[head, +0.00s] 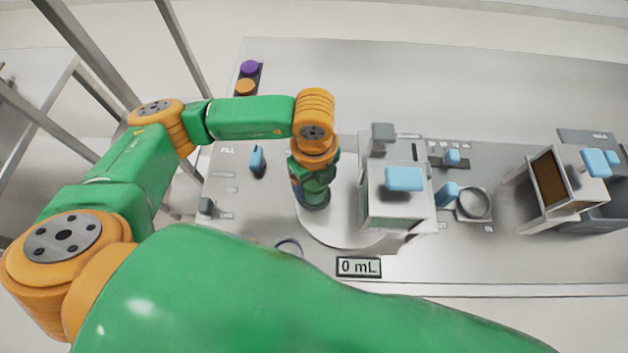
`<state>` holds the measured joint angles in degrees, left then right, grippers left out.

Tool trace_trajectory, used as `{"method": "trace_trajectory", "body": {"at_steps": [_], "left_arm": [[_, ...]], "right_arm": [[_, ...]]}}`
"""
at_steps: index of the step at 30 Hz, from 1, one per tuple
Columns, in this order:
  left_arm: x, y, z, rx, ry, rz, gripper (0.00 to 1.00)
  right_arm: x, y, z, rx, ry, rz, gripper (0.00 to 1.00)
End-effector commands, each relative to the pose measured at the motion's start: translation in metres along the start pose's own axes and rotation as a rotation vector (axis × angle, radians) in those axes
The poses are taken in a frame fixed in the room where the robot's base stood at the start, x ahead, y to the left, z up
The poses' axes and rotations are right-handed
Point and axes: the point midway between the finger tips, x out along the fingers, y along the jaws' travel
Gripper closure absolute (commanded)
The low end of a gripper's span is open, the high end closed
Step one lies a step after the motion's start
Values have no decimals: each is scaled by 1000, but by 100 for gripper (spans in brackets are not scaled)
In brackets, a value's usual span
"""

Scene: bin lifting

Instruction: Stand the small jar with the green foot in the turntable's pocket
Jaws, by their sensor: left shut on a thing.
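My left gripper (314,196) points down over the left part of the pale round turntable (320,232). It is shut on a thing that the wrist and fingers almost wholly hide. This is likely the small jar, but I cannot make out its green foot against the green gripper parts. I cannot tell whether the held thing touches the turntable. The turntable's pocket is not visible. My right gripper is not in view.
Right of the gripper stands a grey box-shaped station (398,208) with a blue handle, partly over the turntable. A "0 mL" display (358,267) is in front. A blue lever (257,158) is at left. A round ring (474,203) and brown-panelled box (550,180) are farther right.

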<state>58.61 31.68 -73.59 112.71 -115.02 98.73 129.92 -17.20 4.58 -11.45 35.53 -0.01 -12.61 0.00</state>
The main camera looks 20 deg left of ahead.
Motion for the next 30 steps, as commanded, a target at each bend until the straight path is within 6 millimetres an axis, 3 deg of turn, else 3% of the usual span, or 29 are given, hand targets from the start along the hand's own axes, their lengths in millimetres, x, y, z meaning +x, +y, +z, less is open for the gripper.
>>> {"method": "trace_trajectory", "body": {"at_steps": [27, 28, 30], "left_arm": [[3, 0, 0, 0, 0, 0, 92], [3, 0, 0, 0, 0, 0, 25], [3, 0, 0, 0, 0, 0, 6]], "right_arm": [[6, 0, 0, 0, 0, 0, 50], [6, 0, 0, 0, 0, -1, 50], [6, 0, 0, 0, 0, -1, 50]]}}
